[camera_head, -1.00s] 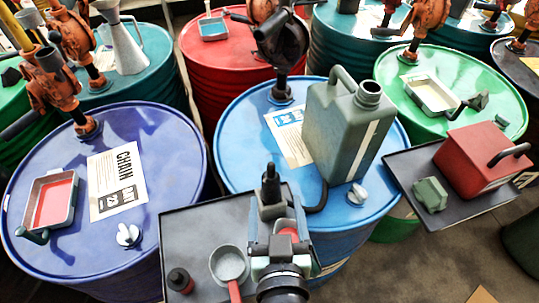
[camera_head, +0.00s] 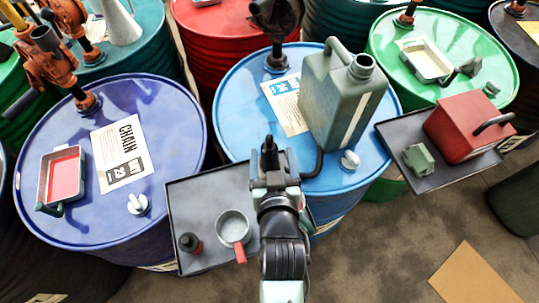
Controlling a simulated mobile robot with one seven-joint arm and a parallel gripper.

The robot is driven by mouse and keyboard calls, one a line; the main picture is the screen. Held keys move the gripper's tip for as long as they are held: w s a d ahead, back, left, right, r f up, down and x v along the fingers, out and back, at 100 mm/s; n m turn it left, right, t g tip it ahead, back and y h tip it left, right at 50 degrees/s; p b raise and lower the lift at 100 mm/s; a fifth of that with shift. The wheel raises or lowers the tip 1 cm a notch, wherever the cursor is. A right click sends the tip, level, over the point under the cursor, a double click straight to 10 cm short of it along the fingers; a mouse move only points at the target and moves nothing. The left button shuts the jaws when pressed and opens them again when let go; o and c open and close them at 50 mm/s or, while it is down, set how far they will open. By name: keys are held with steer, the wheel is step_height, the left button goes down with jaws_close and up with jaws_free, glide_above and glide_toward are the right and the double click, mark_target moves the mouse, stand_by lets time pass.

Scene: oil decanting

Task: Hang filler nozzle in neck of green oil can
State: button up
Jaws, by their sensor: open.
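The green oil can (camera_head: 335,105) stands upright on the light blue drum, its open neck (camera_head: 362,66) facing up at the top right. My gripper (camera_head: 271,170) is open, directly at this piece, with my arm coming up from the bottom of the picture. My gripper hides the lower part of the piece, and I cannot tell whether the fingers touch it.
The grey tray (camera_head: 200,200) holds a red-handled pan (camera_head: 233,228) and a small dark bottle (camera_head: 190,244). A silver cap (camera_head: 349,160) lies on the light blue drum (camera_head: 235,110). A red can (camera_head: 468,130) stands on a dark shelf at right.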

mark_target(269, 140)
steer(key=w, duration=0.1)
steer(key=w+p, duration=0.1)
steer(key=w, duration=0.2)
steer(key=shift+w+a+f, duration=0.15)
steer(key=shift+a+f, duration=0.1)
steer(key=shift+a, duration=0.15)
steer(key=shift+w+f, duration=0.2)
steer(key=shift+w, duration=0.15)
jaws_close()
